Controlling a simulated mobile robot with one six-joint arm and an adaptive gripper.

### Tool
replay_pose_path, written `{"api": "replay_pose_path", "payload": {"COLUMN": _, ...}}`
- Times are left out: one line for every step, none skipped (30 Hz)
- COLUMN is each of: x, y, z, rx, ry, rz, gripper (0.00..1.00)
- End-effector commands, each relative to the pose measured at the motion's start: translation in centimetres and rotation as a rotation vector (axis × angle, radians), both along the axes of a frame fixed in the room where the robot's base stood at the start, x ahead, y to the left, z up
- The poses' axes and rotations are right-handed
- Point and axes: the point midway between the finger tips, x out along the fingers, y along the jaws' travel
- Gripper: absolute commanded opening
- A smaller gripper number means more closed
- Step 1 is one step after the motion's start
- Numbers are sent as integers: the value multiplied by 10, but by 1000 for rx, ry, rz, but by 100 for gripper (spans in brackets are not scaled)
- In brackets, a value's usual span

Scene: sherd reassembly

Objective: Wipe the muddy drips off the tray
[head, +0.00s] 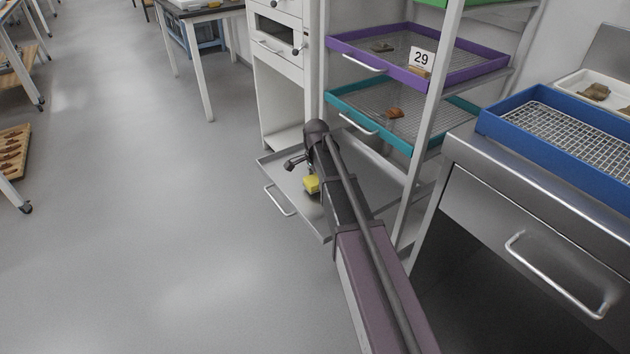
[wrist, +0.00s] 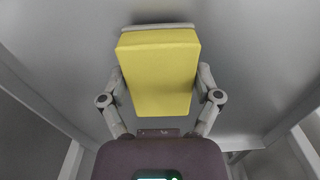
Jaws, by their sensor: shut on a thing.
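My gripper (head: 311,183) is shut on a yellow sponge (head: 312,184), low over the pulled-out grey metal tray (head: 288,184) at the bottom of the rack. In the wrist view the sponge (wrist: 160,75) sits between the two fingers of my gripper (wrist: 161,82), with the tray's plain grey surface (wrist: 245,60) around it. I cannot tell whether the sponge touches the tray. No muddy drips show clearly in either view; my arm and the sponge hide part of the tray.
Above the tray are a teal mesh tray (head: 345,107) with a brown sherd (head: 395,113) and a purple tray (head: 345,50) with a "29" card (head: 421,58). A rack post (head: 428,125) stands right of my arm. A blue tray (head: 545,140) tops the steel bench.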

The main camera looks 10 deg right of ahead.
Motion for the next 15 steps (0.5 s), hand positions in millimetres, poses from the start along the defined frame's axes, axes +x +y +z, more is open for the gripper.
{"api": "replay_pose_path", "payload": {"x": 0, "y": 0, "z": -1, "rx": 0, "ry": 0, "rz": 0, "gripper": 43}}
{"api": "replay_pose_path", "payload": {"x": 0, "y": 0, "z": -2, "rx": 0, "ry": 0, "rz": 0, "gripper": 43}}
{"api": "replay_pose_path", "payload": {"x": 0, "y": 0, "z": -3, "rx": 0, "ry": 0, "rz": 0, "gripper": 43}}
{"api": "replay_pose_path", "payload": {"x": 0, "y": 0, "z": -3, "rx": 0, "ry": 0, "rz": 0, "gripper": 43}}
{"api": "replay_pose_path", "payload": {"x": 0, "y": 0, "z": -3, "rx": 0, "ry": 0, "rz": 0, "gripper": 43}}
{"api": "replay_pose_path", "payload": {"x": 0, "y": 0, "z": -4, "rx": 0, "ry": 0, "rz": 0, "gripper": 43}}
{"api": "replay_pose_path", "payload": {"x": 0, "y": 0, "z": -4, "rx": 0, "ry": 0, "rz": 0, "gripper": 43}}
{"api": "replay_pose_path", "payload": {"x": 0, "y": 0, "z": -5, "rx": 0, "ry": 0, "rz": 0, "gripper": 43}}
{"api": "replay_pose_path", "payload": {"x": 0, "y": 0, "z": -5, "rx": 0, "ry": 0, "rz": 0, "gripper": 43}}
{"api": "replay_pose_path", "payload": {"x": 0, "y": 0, "z": -6, "rx": 0, "ry": 0, "rz": 0, "gripper": 43}}
{"api": "replay_pose_path", "payload": {"x": 0, "y": 0, "z": -6, "rx": 0, "ry": 0, "rz": 0, "gripper": 43}}
{"api": "replay_pose_path", "payload": {"x": 0, "y": 0, "z": -7, "rx": 0, "ry": 0, "rz": 0, "gripper": 43}}
{"api": "replay_pose_path", "payload": {"x": 0, "y": 0, "z": -7, "rx": 0, "ry": 0, "rz": 0, "gripper": 43}}
{"api": "replay_pose_path", "payload": {"x": 0, "y": 0, "z": -7, "rx": 0, "ry": 0, "rz": 0, "gripper": 43}}
{"api": "replay_pose_path", "payload": {"x": 0, "y": 0, "z": -8, "rx": 0, "ry": 0, "rz": 0, "gripper": 43}}
